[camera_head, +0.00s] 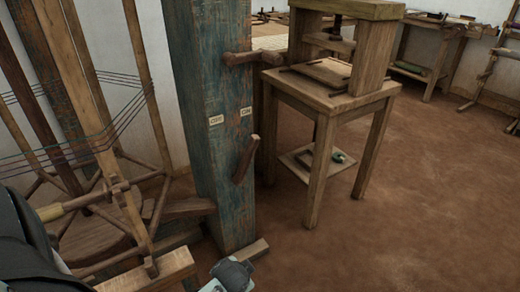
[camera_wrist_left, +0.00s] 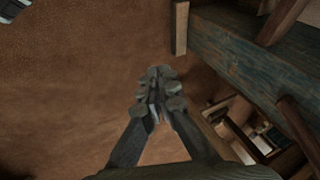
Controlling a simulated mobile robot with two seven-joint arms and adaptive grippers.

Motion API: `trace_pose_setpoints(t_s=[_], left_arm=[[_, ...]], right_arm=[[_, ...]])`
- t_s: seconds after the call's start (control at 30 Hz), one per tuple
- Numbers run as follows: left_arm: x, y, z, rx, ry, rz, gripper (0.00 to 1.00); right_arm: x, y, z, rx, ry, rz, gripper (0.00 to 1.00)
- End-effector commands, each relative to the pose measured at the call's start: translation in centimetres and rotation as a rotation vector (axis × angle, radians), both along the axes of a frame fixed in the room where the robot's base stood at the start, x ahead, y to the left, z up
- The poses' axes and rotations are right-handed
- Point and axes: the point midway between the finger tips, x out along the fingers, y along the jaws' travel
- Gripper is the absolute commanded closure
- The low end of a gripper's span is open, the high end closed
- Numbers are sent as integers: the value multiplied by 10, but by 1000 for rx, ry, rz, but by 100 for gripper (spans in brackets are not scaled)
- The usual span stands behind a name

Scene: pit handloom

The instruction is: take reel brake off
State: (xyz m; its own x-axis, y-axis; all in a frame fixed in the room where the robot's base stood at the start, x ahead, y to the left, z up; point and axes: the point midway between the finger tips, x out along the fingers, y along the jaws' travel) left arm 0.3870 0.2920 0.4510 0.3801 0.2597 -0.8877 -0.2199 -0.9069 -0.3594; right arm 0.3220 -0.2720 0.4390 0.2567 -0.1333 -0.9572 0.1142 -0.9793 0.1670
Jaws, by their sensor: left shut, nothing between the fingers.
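The reel (camera_head: 85,130), an upright wooden frame strung with dark threads, stands at the left of the head view. Beside it is a worn blue post (camera_head: 212,70), also in the wrist view (camera_wrist_left: 245,55). A short brown wooden lever (camera_head: 246,160), apparently the brake, slants on the post below two small pale labels (camera_head: 231,116), whose writing is too small to read. My left gripper (camera_wrist_left: 158,90) is shut and empty in the wrist view, apart from the post. A grey part, probably of it, shows at the head view's bottom edge, below the lever. My right gripper is out of view.
A thick wooden peg (camera_head: 250,57) sticks out of the post above the labels. A wooden stand (camera_head: 330,95) with a low shelf is close to the post's right. Benches line the back. The brown floor (camera_head: 420,200) at the right is clear.

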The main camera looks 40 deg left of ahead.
Motion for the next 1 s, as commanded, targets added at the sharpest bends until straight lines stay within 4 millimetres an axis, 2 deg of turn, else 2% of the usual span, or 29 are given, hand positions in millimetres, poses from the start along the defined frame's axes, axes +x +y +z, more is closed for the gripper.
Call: trace_pose_setpoints(t_s=[0.03,0.1,0.17,0.2,0.3,0.33,0.4,0.5,0.87,1.0], left_arm=[[40,11,12,116,-55,-72,100],[94,28,42,326,-119,-188,100],[137,38,73,514,-162,-278,100],[162,43,96,636,-183,-328,100],[210,48,151,898,-212,-421,100],[220,48,164,961,-214,-440,100],[236,47,188,1072,-216,-468,100],[246,45,205,1152,-214,-489,100],[248,47,208,1161,-212,-489,100],[258,56,206,1161,-213,-488,100]], right_arm=[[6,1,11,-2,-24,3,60],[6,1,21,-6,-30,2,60],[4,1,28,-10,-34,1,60],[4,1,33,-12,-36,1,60],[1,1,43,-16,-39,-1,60],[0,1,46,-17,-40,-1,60],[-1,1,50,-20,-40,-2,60],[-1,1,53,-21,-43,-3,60],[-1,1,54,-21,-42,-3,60],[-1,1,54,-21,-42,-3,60]])
